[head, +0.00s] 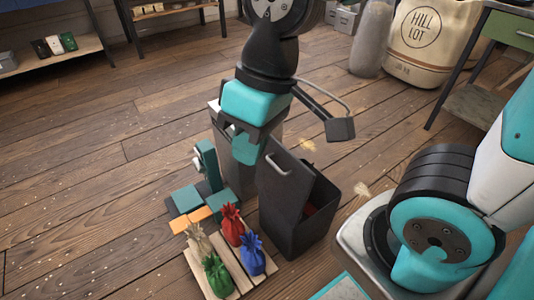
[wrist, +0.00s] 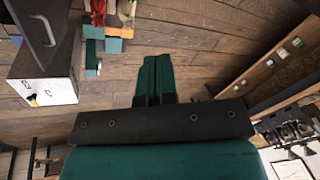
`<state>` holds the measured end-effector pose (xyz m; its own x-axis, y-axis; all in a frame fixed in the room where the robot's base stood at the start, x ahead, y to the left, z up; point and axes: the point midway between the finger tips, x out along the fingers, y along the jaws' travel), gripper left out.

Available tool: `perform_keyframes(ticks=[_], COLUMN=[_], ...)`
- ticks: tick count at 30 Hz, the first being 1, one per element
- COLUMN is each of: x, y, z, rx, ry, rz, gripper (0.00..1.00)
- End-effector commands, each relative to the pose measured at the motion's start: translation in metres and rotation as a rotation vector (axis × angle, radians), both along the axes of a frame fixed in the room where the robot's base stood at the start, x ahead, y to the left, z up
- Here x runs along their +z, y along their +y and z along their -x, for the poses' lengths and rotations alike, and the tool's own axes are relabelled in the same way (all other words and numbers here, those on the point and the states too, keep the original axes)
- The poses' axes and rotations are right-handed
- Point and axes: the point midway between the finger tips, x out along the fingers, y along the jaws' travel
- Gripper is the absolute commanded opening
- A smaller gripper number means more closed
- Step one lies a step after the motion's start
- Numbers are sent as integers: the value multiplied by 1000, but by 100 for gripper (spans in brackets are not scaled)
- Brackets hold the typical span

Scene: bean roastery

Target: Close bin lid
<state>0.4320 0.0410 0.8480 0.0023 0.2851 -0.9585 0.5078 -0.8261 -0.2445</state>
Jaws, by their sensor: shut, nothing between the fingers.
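A dark grey bin (head: 290,225) stands on the plank floor in the middle of the head view. Its dark lid (head: 302,172) is raised and tilted, with a pale bar handle (head: 277,165); a gap beside it shows a dark inside with something red. My gripper (head: 243,150) is shut and empty, pointing down just left of the lid; I cannot tell whether it touches. In the wrist view my shut teal fingers (wrist: 155,80) are over bare floor. A dark panel with a handle (wrist: 48,28) shows at the upper left there.
A grey box (head: 232,172) stands behind the bin, partly hidden by my gripper. A pale slatted tray (head: 248,283) with red, green, blue and beige bags is in front. Teal and orange blocks (head: 190,205) lie at left. Floor farther left is clear.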

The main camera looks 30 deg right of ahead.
Motion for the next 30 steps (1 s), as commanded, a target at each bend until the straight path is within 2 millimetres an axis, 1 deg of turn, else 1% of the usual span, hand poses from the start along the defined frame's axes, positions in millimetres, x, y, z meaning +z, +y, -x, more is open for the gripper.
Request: perform_keyframes(ticks=[1, 2, 3, 5, 6, 8, 9, 11, 12, 15, 19, 21, 24, 30], x=[-9, -17, -28, -48, -63, -86, -101, -124, -139, -172, -201, -211, -218, -231], y=[-4, -7, -13, -22, -29, -40, -48, -59, -67, -84, -102, -108, -114, -128], z=[-18, -30, -47, -73, -89, -111, -124, -141, -150, -167, -178, -181, -183, -184], rx=[-43, -76, -122, -193, -237, -297, -333, -380, -408, -457, -489, -497, -503, -506], ry=[24, 33, 44, 55, 58, 54, 48, 29, 14, -39, -114, -149, -180, -194], rz=[50, 86, 140, 234, 299, 402, 474, 582, 655, 821, 989, 1050, 1105, 1131], gripper=[0, 0, 0, 0, 0, 0, 0, 0, 0, 0, 0, 0, 0, 0])
